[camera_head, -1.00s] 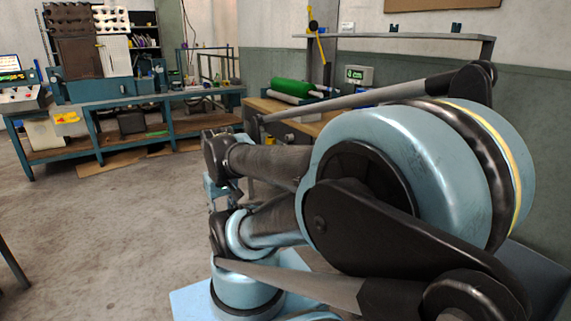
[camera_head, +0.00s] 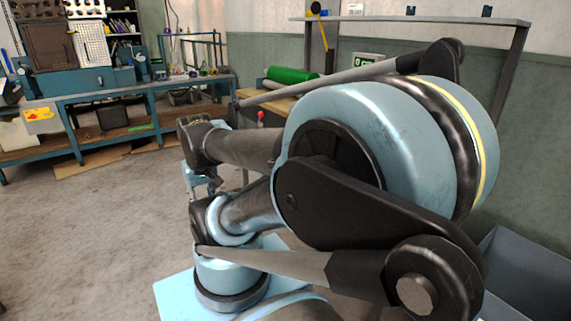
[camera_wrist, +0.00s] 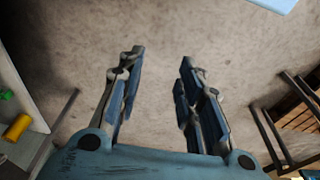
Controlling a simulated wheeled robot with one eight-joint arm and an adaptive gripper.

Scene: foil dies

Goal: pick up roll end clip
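I cannot make out a roll end clip in either view. My gripper (camera_wrist: 157,68) is open in the wrist view, with its two fingers well apart and nothing between them. Bare concrete floor shows beyond the fingertips. In the head view my arm covers much of the middle and right. A green roll (camera_head: 291,75) lies on a wood-topped bench (camera_head: 271,104) behind my arm, partly hidden by it.
A blue-framed workbench (camera_head: 62,100) stands at the back left with a yellow item (camera_head: 39,114) on its side. A raised grey shelf (camera_head: 420,20) stands at the back right. A grey bin (camera_head: 525,275) is at the lower right. Open floor (camera_head: 90,235) lies at the left.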

